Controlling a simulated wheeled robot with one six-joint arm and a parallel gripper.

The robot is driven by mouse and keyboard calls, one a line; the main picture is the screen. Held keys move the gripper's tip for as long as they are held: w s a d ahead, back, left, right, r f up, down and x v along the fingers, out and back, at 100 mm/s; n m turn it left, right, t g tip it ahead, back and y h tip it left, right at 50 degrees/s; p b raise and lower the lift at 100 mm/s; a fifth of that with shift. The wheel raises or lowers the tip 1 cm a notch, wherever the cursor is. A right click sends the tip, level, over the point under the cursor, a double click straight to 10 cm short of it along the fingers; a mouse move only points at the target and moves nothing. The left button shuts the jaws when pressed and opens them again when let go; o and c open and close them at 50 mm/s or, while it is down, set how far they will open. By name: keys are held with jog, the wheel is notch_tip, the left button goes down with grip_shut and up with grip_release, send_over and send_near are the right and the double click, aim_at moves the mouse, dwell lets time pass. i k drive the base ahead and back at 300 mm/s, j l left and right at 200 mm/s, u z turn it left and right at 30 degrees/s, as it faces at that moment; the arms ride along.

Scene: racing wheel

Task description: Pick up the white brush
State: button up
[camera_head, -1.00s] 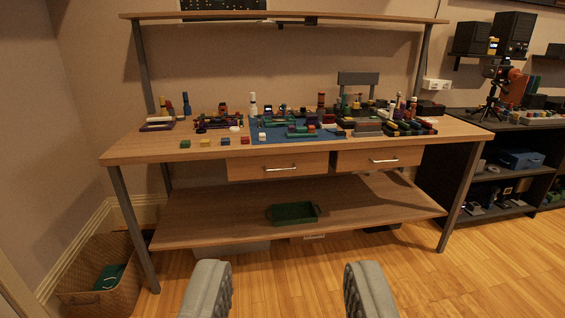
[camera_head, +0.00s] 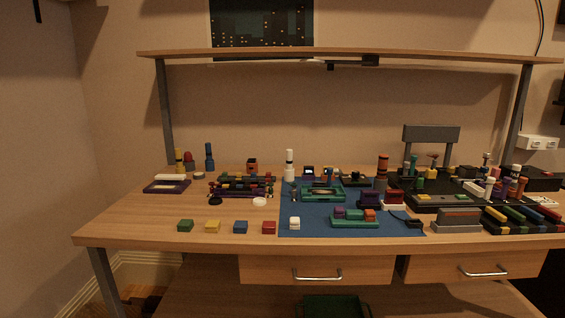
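The white brush cannot be told for sure at this size. A tall white upright piece with a dark band (camera_head: 289,165) stands at the back of the blue mat (camera_head: 300,212) on the workbench (camera_head: 130,224). Other white things are a small white block (camera_head: 294,223) at the mat's front edge, a flat white round piece (camera_head: 260,202) left of the mat, and small white-topped pieces (camera_head: 490,187) at the right. My gripper is out of the picture, so its distance from these things does not show.
Green, yellow, blue and red blocks (camera_head: 241,227) line the front edge. Dark trays with many small upright parts crowd the right side (camera_head: 447,201). A shelf (camera_head: 340,52) spans above the bench. The front left of the top is bare.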

aim_at(288, 152)
jog(key=i, duration=2.05)
